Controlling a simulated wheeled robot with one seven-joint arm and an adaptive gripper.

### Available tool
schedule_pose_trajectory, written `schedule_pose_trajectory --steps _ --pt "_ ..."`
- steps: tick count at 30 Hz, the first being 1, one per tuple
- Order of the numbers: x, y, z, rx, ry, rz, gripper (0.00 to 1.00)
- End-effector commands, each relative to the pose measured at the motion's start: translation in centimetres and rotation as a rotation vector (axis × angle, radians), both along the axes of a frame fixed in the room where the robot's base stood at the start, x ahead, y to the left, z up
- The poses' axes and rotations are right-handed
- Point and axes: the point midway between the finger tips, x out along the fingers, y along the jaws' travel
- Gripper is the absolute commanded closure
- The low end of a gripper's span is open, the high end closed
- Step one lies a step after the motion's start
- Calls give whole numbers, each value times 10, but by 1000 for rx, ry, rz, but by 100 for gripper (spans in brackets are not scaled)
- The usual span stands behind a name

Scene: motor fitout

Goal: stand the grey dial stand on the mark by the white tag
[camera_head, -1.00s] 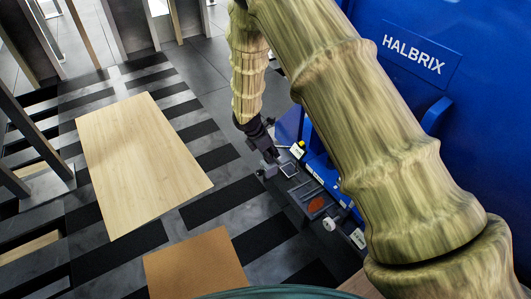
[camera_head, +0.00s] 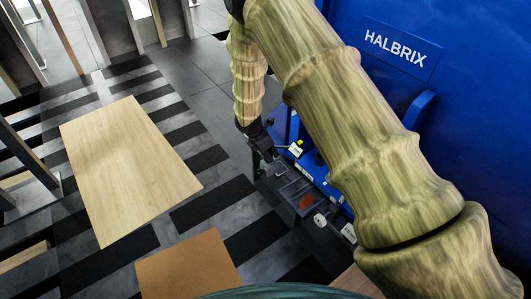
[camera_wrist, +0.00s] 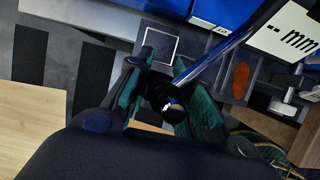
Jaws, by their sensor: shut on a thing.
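My gripper (camera_wrist: 165,95) is shut on the grey dial stand, whose shiny metal rod (camera_wrist: 215,60) slants up to the right from between the fingers. The stand's white display plate marked "mm" (camera_wrist: 285,35) shows at the top right of the wrist view. In the head view my gripper (camera_head: 262,150) hangs over the bench's far end, with the white plate (camera_head: 296,150) at its right. A pale-outlined square mark (camera_wrist: 160,45) lies on the dark bench just beyond the fingers. A small white tag (camera_wrist: 222,30) sits on the blue edge right of it. The stand's foot is hidden.
The dark bench (camera_head: 283,190) runs along the blue HALBRIX machine (camera_head: 440,120). A pale wooden table (camera_head: 130,170) and a brown board (camera_head: 190,265) stand left over striped floor.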

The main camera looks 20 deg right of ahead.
Motion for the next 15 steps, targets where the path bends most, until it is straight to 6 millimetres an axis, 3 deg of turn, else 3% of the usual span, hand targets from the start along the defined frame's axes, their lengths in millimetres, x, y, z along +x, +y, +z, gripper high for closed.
schedule_pose_trajectory --steps 15 --pt "12 -29 -7 0 -2 0 100"
